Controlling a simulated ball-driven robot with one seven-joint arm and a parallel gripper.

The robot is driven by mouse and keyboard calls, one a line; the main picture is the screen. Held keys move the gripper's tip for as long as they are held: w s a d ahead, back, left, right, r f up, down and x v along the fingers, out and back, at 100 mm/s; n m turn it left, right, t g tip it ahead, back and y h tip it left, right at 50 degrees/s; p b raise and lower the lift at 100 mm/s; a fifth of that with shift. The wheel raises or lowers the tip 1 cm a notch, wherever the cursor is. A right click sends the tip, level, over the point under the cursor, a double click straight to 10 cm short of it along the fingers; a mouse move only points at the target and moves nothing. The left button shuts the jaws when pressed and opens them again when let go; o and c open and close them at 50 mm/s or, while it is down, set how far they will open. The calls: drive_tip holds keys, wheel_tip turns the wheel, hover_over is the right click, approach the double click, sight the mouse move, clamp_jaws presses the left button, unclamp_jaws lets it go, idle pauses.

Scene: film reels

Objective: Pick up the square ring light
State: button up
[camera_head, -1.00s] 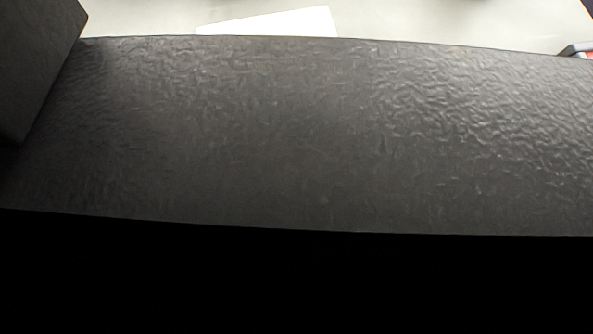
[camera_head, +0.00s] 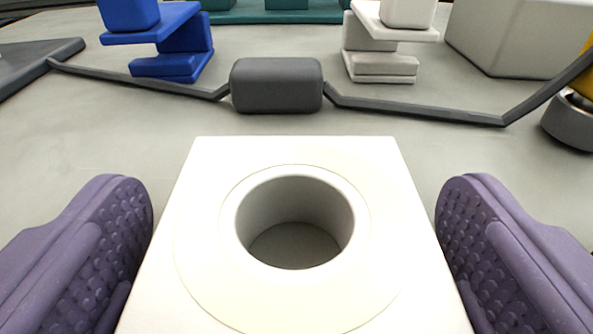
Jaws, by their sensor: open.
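The square ring light (camera_head: 190,240) is a white square block with a round hole through its middle. It lies flat on the grey surface at the bottom centre of the view, its near edge cut off by the frame. My gripper (camera_head: 294,225) is open, with a purple, studded finger on each side of the ring light. A gap shows between each finger and the block's side at the far end. Nearer the frame's bottom I cannot tell whether they touch.
A dark grey box (camera_head: 276,85) with a cable running off both sides lies just beyond. Behind it stand a blue stepped object (camera_head: 172,66), a white stepped one (camera_head: 381,66) and a large pale block (camera_head: 515,35). A yellow and grey item (camera_head: 568,122) is at the right edge.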

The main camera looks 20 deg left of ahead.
drive_tip(key=shift+c, duration=0.2)
drive_tip(key=c, duration=1)
drive_tip(key=shift+r, duration=0.1)
